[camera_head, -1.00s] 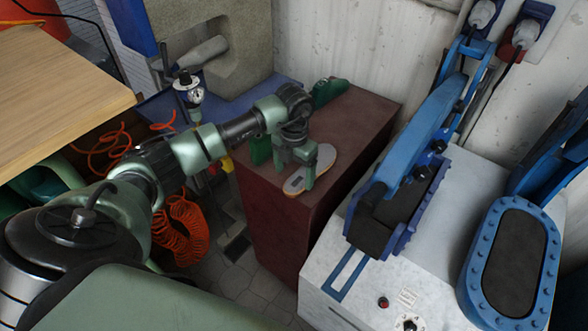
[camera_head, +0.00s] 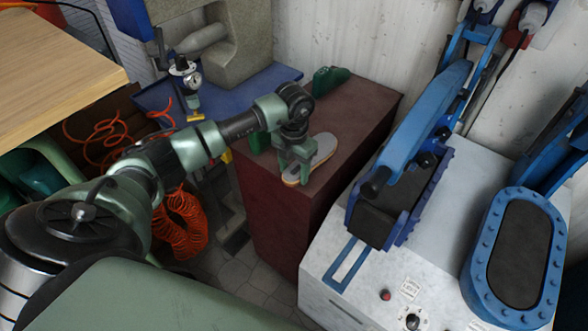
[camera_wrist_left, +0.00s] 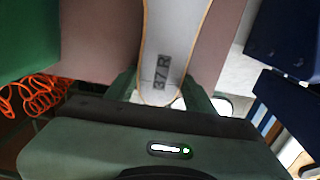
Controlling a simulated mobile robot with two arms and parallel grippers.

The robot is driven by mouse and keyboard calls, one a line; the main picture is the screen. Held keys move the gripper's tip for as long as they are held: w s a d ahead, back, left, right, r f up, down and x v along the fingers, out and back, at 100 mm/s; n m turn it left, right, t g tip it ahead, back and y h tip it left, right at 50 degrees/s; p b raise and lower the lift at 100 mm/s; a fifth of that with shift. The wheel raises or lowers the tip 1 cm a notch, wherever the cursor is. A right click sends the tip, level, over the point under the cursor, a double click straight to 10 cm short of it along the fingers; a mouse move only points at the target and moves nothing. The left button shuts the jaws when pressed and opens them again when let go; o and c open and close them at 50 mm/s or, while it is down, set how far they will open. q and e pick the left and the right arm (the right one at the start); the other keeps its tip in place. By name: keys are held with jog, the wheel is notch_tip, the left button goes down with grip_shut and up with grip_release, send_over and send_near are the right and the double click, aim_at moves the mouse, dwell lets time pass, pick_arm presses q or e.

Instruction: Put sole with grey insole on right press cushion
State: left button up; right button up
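The sole with grey insole (camera_head: 323,148) lies on top of a dark red cabinet (camera_head: 352,117). In the left wrist view the sole (camera_wrist_left: 176,28) is marked "37 R", its end between my fingers. My left gripper (camera_head: 294,170) is over the near end of the sole, with one finger on each side; in the left wrist view the gripper (camera_wrist_left: 160,92) seems to leave gaps beside the sole. The right press cushion (camera_head: 517,254) is a dark oval pad in a blue bolted frame, with nothing on it. My right gripper is not in view.
The left press cushion (camera_head: 377,224) is a dark pad in a blue frame under a blue lever arm (camera_head: 425,115). Both cushions are on a white machine (camera_head: 440,240). Green blocks (camera_head: 328,78) stand on the cabinet. An orange coiled hose (camera_head: 180,225) hangs at left.

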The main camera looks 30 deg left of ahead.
pick_arm(q)
jog(key=shift+w+r, duration=1)
jog(key=shift+r, duration=0.1)
jog(key=shift+s+f, duration=0.1)
